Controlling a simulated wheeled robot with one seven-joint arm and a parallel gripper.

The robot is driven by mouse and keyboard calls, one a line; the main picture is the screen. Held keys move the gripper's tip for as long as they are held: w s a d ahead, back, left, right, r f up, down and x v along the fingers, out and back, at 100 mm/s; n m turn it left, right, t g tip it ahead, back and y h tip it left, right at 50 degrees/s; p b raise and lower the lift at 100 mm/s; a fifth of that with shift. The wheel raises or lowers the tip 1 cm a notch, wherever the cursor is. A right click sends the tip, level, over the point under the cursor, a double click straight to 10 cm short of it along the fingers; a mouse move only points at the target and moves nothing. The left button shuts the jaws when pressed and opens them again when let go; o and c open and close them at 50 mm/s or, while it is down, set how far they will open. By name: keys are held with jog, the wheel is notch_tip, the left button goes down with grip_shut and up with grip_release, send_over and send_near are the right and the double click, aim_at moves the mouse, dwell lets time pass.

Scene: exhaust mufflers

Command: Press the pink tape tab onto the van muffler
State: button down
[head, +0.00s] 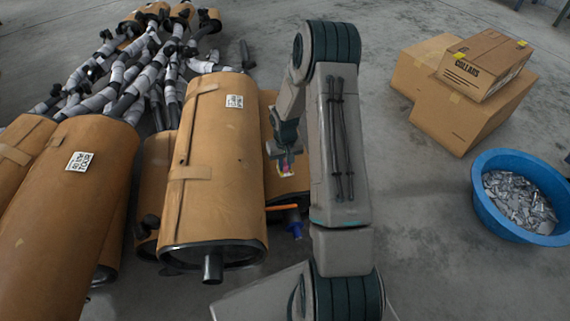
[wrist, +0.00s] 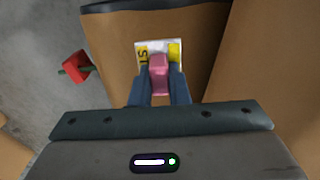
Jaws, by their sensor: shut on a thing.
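My gripper (head: 286,160) is shut on the pink tape tab (wrist: 159,72), which sits between the fingertips in the wrist view. Behind the tab is a white and yellow label (wrist: 174,48) with dark letters, partly hidden by tab and fingers. The label appears to lie on a brown wrapped muffler (wrist: 120,40) below my gripper; I cannot tell whether the tab touches it. In the head view this muffler (head: 292,186) is mostly hidden by my arm and a larger wrapped muffler. Which muffler is the van one, I cannot read.
Pipes (head: 120,75) pile up behind. Cardboard boxes (head: 455,105) and a blue tub (head: 490,215) of metal scraps are at right. A red object (wrist: 76,67) is beside the muffler.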

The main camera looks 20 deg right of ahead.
aim_at(285, 182)
jog(key=shift+f+b, duration=2.25)
jog(key=shift+f, duration=1.15)
jog(key=shift+f+b, duration=0.3)
jog(key=shift+f, duration=0.15)
jog(key=shift+r, duration=0.1)
jog(key=shift+r+p, duration=0.45)
jog(key=shift+f+b, duration=0.35)
jog(key=shift+f, duration=0.15)
jog(key=shift+r, duration=0.1)
